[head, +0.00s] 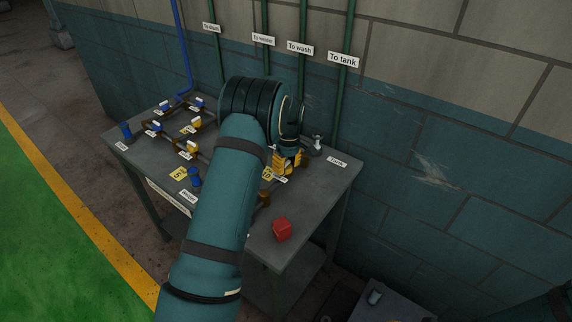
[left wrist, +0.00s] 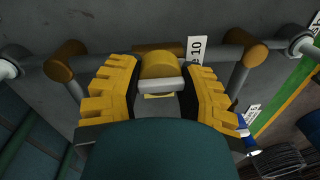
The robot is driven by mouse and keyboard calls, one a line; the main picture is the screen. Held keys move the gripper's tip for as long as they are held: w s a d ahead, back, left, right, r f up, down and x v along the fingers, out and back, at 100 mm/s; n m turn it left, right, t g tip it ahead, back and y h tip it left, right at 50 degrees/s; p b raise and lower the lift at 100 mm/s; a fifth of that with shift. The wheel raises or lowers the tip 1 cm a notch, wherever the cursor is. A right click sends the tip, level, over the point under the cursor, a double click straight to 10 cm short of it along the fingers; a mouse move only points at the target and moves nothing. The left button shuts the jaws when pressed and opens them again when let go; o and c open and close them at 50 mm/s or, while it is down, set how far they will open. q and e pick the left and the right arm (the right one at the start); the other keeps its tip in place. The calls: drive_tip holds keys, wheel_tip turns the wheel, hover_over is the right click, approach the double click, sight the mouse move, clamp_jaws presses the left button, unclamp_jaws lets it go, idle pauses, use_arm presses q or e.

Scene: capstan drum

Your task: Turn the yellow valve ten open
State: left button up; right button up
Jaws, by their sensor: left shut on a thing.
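My left gripper (head: 287,163) is at the back right of the bench in the head view, near a yellow "10" tag (head: 267,174). Its yellow ridged fingers, either side of the valve in the left wrist view, are shut on the valve. The contact is partly hidden behind the gripper body. In the head view my gripper and arm hide the valve. My right gripper is not seen.
Other valves with blue (head: 164,106) and yellow (head: 195,123) bodies stand on the left of the grey bench (head: 318,200). A red cube (head: 282,229) lies near its front right. Green pipes (head: 345,75) run up the wall behind.

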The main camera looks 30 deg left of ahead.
sight(289, 162)
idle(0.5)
use_arm(q)
drive_tip(key=o, duration=1.2)
drive_tip(key=shift+w, duration=0.1)
drive_tip(key=r, duration=1.2)
drive_tip(key=shift+w+d, duration=0.15)
drive_tip(key=shift+w, duration=0.25)
